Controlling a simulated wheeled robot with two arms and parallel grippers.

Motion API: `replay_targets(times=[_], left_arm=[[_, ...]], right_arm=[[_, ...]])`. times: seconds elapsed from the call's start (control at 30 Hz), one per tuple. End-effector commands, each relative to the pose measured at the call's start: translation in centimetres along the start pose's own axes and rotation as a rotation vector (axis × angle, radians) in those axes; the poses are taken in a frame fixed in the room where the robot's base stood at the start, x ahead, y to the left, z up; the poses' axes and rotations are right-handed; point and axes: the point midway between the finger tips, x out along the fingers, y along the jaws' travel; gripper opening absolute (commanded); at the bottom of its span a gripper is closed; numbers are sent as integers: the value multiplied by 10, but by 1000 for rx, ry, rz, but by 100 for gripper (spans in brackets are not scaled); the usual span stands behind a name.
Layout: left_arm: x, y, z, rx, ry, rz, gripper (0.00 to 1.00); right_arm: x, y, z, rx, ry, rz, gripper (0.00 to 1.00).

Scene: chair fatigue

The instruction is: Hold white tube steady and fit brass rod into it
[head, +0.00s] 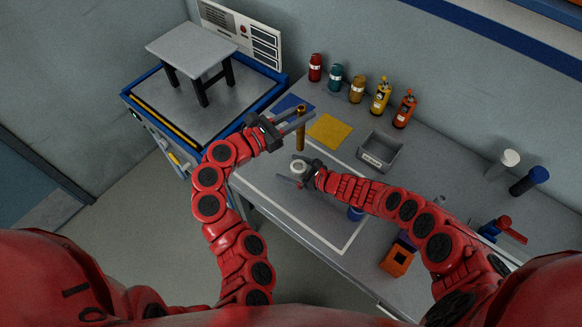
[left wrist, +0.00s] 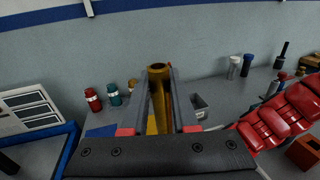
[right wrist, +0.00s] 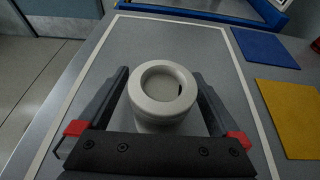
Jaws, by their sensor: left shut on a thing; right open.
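The brass rod (head: 300,136) is upright between the fingers of my left gripper (head: 296,119), which is shut on it above the table. The rod also shows between the fingers in the left wrist view (left wrist: 158,98). The white tube (head: 297,167) stands upright on the table inside the white outlined area. Its open round mouth faces up in the right wrist view (right wrist: 163,90). My right gripper (head: 296,173) is open, with one finger on each side of the tube. In the head view the rod is above and behind the tube, apart from it.
A yellow mat (head: 330,131) and a blue mat (head: 292,103) lie behind the outlined area. A grey bin (head: 380,152) stands to the right. Several bottles (head: 380,95) line the wall.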

Motion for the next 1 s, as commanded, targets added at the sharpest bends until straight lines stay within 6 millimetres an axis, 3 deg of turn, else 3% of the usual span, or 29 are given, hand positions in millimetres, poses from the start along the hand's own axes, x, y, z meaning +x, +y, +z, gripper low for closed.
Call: replay_targets(times=[0.33, 0.87, 1.0], left_arm=[[0, 0, 1, 0, -1, 0, 0], [0, 0, 1, 0, -1, 0, 0], [0, 0, 1, 0, -1, 0, 0]], right_arm=[[3, 0, 0, -1, 1, -1, 100], [2, 0, 0, -1, 1, -1, 6], [2, 0, 0, -1, 1, -1, 5]])
